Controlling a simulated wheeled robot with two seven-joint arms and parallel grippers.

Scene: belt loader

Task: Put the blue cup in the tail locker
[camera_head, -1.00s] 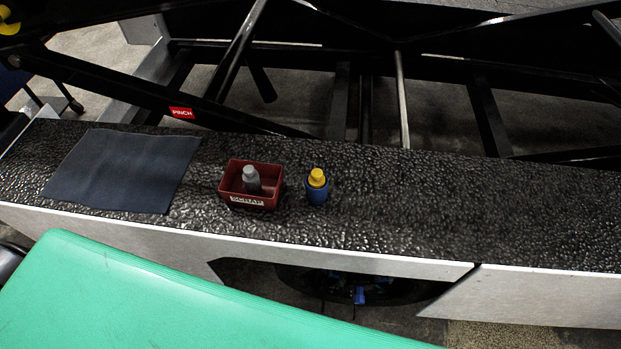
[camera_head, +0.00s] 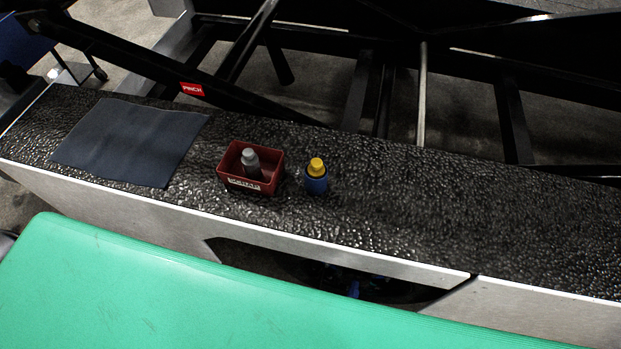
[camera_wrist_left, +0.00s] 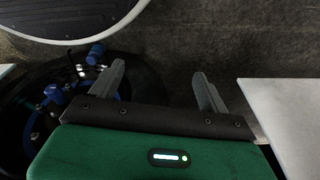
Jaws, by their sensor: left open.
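The blue cup (camera_head: 316,184) stands upright on the black textured deck (camera_head: 420,220), with a yellow-topped object in it. It is just right of a red bin with a white label. I cannot make out a tail locker in these views. My left gripper (camera_wrist_left: 160,88) shows in the left wrist view, its two fingers apart with nothing between them. It points at dark floor, with no cup in that view. Neither gripper shows in the head view, and my right gripper is not in view.
The red bin (camera_head: 233,181) holds a grey object (camera_head: 250,162). A dark mat (camera_head: 130,140) lies on the deck's left. Black struts and a red "PINCH" label (camera_head: 192,90) are behind. A pale side panel (camera_head: 120,205) edges the deck. The deck right of the cup is clear.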

